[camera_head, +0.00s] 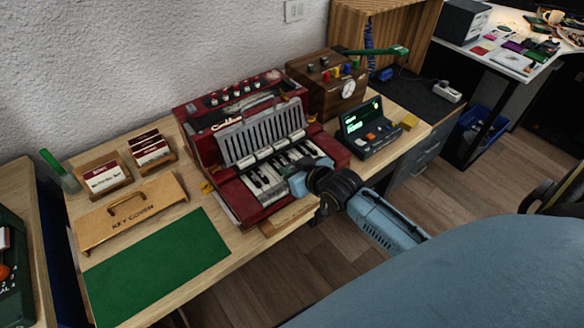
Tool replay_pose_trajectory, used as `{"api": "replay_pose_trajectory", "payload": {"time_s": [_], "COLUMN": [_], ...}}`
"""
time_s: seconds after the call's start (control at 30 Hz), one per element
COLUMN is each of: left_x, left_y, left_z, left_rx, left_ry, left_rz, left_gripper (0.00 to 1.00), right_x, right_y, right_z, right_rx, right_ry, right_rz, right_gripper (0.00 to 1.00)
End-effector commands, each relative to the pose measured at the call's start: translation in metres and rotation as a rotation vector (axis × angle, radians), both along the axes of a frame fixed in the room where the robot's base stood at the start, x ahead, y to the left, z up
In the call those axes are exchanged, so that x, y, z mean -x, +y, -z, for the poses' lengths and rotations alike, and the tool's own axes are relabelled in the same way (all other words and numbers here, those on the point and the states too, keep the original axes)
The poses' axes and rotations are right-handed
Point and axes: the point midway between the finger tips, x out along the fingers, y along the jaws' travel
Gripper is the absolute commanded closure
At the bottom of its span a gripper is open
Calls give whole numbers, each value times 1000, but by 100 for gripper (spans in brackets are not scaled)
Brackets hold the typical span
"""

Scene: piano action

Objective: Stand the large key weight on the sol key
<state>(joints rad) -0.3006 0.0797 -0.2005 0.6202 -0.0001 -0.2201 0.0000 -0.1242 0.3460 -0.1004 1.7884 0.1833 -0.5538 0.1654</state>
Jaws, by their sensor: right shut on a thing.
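The red piano action model (240,207) stands on the wooden table, with a row of white and black keys (268,180) at its front. Several pale blocks (265,153) sit in a row behind the keys. My right gripper (297,184) comes in from the right and is low over the right part of the keys. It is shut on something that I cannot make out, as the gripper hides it. I cannot tell the large key weight or the sol key apart with certainty. My left gripper is not in view.
A wooden key cover (130,213), a green mat (157,268) and card boxes (103,181) lie left of the piano model. A wooden box with a dial (325,88) and a small display device (368,130) stand to its right. The green mat is clear.

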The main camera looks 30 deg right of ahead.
Motion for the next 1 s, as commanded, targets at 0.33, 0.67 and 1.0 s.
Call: {"api": "replay_pose_trajectory", "payload": {"time_s": [0.33,0.67,1.0], "left_x": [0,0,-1], "left_y": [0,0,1], "left_z": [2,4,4], "left_rx": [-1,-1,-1], "left_ry": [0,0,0], "left_rz": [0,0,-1], "left_gripper": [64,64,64], "right_x": [0,0,0], "right_y": [0,0,0], "right_z": [4,8,9], "right_rx": [0,0,0], "right_ry": [-2,-1,-1], "right_rz": [0,0,0], "right_gripper": [100,100,53]}}
